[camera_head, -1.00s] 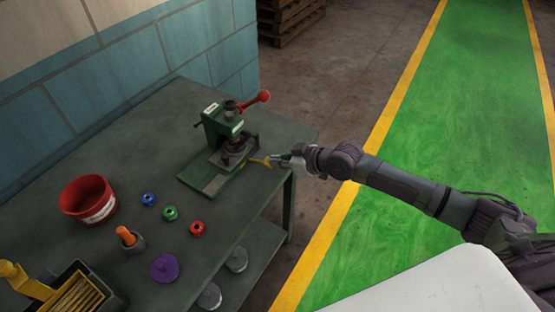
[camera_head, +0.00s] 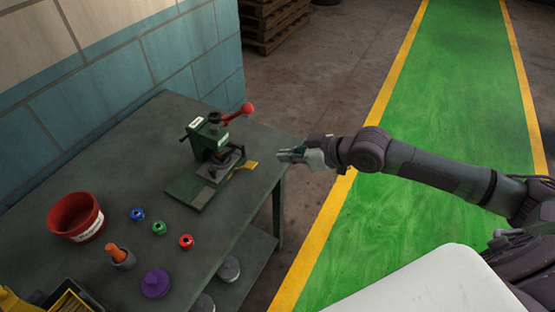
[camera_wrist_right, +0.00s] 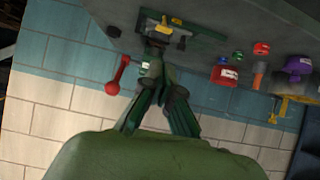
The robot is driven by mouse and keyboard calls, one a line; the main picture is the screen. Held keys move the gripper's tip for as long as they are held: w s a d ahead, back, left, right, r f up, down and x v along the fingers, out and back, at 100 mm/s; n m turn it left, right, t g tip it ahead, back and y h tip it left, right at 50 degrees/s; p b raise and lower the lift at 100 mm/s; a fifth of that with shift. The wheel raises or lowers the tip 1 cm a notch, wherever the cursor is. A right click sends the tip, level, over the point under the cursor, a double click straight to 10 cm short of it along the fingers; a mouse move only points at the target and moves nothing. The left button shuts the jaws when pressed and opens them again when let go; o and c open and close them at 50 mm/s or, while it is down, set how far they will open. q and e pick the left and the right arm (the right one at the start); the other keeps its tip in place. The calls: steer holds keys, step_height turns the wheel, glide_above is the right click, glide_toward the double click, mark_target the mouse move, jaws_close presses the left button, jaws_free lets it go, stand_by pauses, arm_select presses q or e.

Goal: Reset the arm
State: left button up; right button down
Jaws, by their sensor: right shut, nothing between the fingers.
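My right gripper (camera_head: 284,156) is shut and empty. In the head view it sits at the table's right edge, to the right of the green press (camera_head: 208,160) and apart from it. The press has a red-knobbed lever (camera_head: 247,108) and a yellow handle (camera_head: 249,166) low on its right side. In the right wrist view my gripper's fingers (camera_wrist_right: 158,80) come together in front of the press, and the red lever (camera_wrist_right: 112,88) shows to their left. My left gripper is not in view.
On the grey table (camera_head: 130,180) stand a red bin (camera_head: 77,217), blue, green and red small parts (camera_head: 159,228), an orange-handled tool (camera_head: 118,254) and a purple knob (camera_head: 155,283). Grey discs lie on the lower shelf. The green walkway (camera_head: 440,120) is clear beyond my right arm.

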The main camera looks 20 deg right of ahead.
steer(key=shift+s+d+r, duration=0.15)
steer(key=shift+r, duration=0.05)
stand_by(0.4)
steer(key=w+d+f+m+h, duration=0.2)
steer(key=d+f, duration=0.2)
steer(key=f, duration=0.5)
steer(key=w+d+f+m+h, duration=0.15)
steer(key=d+f, duration=0.25)
steer(key=f, duration=0.5)
steer(key=s+d+f+m+g+h, duration=0.15)
steer(key=s+f, duration=0.25)
steer(key=f, duration=0.4)
steer(key=s+d+f+h, duration=0.1)
steer(key=s+d+f, duration=0.1)
steer(key=s+f, duration=0.5)
steer(key=s+a+f+g+h, duration=0.1)
steer(key=s+a+f+g, duration=0.1)
steer(key=s+f, duration=0.7)
steer(key=s+a+f+g, duration=0.2)
steer(key=s+f, duration=0.6)
steer(key=s+a+f+g, duration=0.1)
steer(key=s+a+f, duration=0.2)
steer(key=s, duration=0.6)
steer(key=s+a+f+g, duration=0.1)
steer(key=s+a, duration=0.3)
steer(key=s, duration=0.5)
steer(key=shift+s+a+f+g, duration=0.15)
steer(key=shift+s+f+g, duration=0.2)
steer(key=shift+f, duration=0.55)
